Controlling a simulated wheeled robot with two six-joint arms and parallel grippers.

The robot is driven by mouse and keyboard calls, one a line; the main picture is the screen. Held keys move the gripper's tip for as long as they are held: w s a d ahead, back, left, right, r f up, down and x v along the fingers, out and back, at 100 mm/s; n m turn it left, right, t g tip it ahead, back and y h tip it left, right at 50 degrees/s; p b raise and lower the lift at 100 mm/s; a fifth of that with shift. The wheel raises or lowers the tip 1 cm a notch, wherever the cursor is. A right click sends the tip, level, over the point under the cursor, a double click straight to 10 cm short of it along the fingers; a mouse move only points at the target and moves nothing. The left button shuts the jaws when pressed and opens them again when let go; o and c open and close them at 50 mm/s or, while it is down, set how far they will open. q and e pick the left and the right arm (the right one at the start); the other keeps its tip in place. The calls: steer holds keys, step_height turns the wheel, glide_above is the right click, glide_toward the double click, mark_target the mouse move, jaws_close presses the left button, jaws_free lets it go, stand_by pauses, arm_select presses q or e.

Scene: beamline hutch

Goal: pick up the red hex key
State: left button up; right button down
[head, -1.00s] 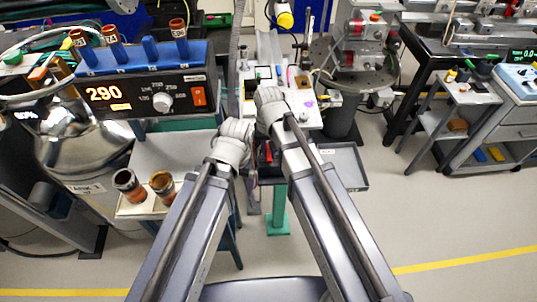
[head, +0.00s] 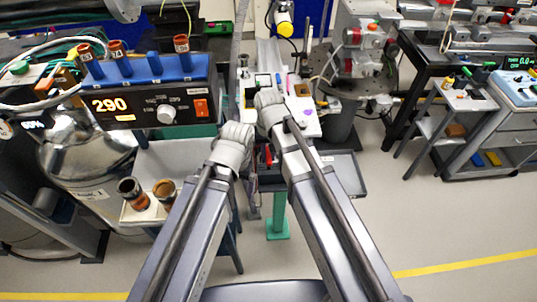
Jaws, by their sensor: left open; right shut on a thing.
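A small red item (head: 268,154), perhaps the red hex key, shows in the gap between my two forearms, by a dark grey tray (head: 345,172). It is too small and too covered to be sure. My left gripper (head: 231,143) is the lower one, left of the red item; it is open, its fingers mostly hidden by its wrist. My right gripper (head: 268,102) is farther up, over the near part of a white bench top (head: 304,118). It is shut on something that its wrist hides.
A grey cart (head: 460,100) is right; floor between is clear.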

step_height(320, 180, up, 7)
steer(key=p, duration=0.6)
steer(key=shift+r, duration=0.1)
stand_by(0.3)
steer(key=shift+f+b, duration=0.7)
steer(key=shift+r, duration=0.15)
